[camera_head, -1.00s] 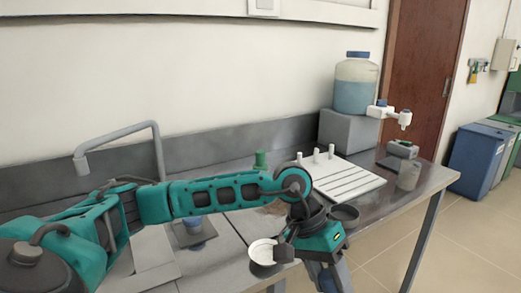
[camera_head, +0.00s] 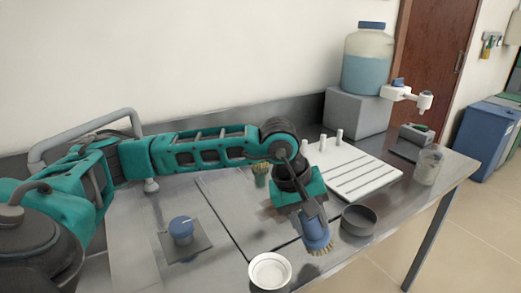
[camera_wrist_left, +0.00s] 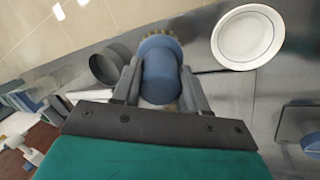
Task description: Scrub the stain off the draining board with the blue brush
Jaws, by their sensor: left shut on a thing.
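My left gripper (camera_head: 312,222) is shut on the blue brush (camera_head: 317,236), whose tan bristles point down over the front part of the metal board. In the left wrist view the blue brush (camera_wrist_left: 160,75) sits between both fingers of the left gripper (camera_wrist_left: 160,88). A brownish stain (camera_head: 268,212) shows on the draining board (camera_head: 235,195), left of the gripper and partly hidden by my arm. The bristles are to the right of and nearer than the visible stain. I cannot tell if they touch the surface. My right gripper is not in view.
A white dish (camera_head: 269,271) and a dark round bowl (camera_head: 359,219) flank the brush. A green brush (camera_head: 261,176) stands behind the stain. A white grooved rack (camera_head: 355,172), a glass jar (camera_head: 428,167) and a blue-knobbed plate (camera_head: 183,233) also stand on the worktop.

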